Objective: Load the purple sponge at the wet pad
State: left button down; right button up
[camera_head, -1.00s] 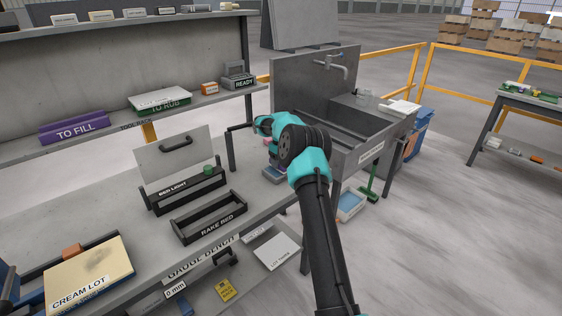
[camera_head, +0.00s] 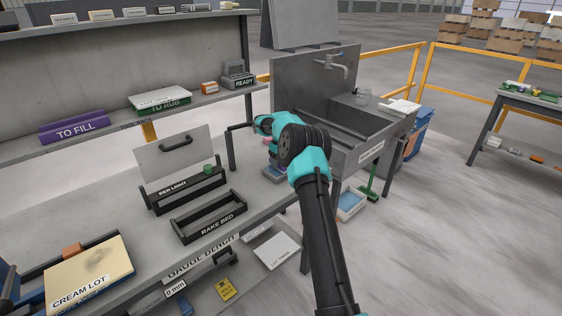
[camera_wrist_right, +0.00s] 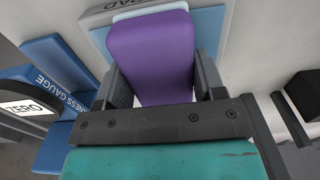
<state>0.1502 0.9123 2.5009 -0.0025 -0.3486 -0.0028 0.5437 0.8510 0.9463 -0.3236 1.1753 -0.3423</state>
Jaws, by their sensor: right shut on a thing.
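In the right wrist view the purple sponge (camera_wrist_right: 150,55) is between the two dark fingers of my right gripper (camera_wrist_right: 160,85), which is shut on it. The sponge overlaps the light blue wet pad (camera_wrist_right: 211,30) in that view, and a grey edge lettered "AD" runs along the pad. I cannot tell whether the sponge touches the pad. In the head view my right arm reaches to the bench end beside the sink and hides most of the gripper and sponge. My left gripper is not in view.
A blue thickness gauge (camera_wrist_right: 62,75) lies left of the pad in the wrist view. The sink (camera_head: 350,130) is just behind and right of my arm.

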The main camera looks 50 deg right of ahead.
jog(key=shift+f, duration=0.1)
dwell(0.3)
jog(key=shift+r, duration=3.55)
jog(key=shift+a, duration=0.1)
